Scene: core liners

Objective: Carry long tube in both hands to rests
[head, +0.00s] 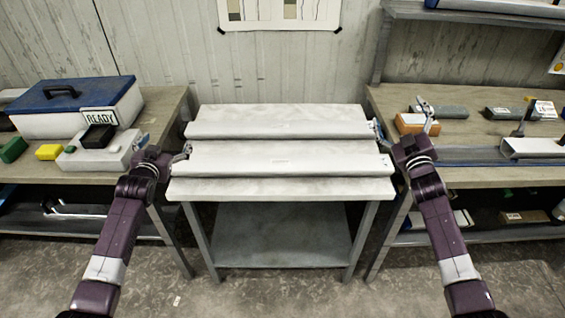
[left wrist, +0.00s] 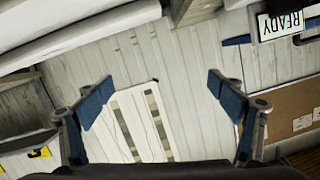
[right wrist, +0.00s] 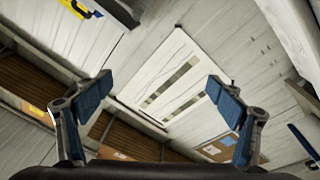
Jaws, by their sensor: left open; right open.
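A long pale tube-like piece (head: 285,157) lies across the front of the middle table (head: 285,188). A second long pale piece (head: 280,122) lies parallel behind it; I cannot tell which is the task's tube, or make out separate rests. My left gripper (head: 164,144) is open beside the front piece's left end. My right gripper (head: 402,124) is open beside the right ends. In the left wrist view my fingers (left wrist: 162,98) are apart with nothing between them, and a long white piece (left wrist: 85,32) crosses the upper left. My right fingers (right wrist: 155,92) are also apart and empty.
The left bench (head: 160,110) holds a blue-lidded box (head: 75,108), a READY sign (head: 99,117) and small blocks. The right bench (head: 480,177) holds an orange block (head: 412,124), grey pieces and a light channel (head: 530,147). A wall chart (head: 280,12) hangs behind. Gaps separate the benches from the table.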

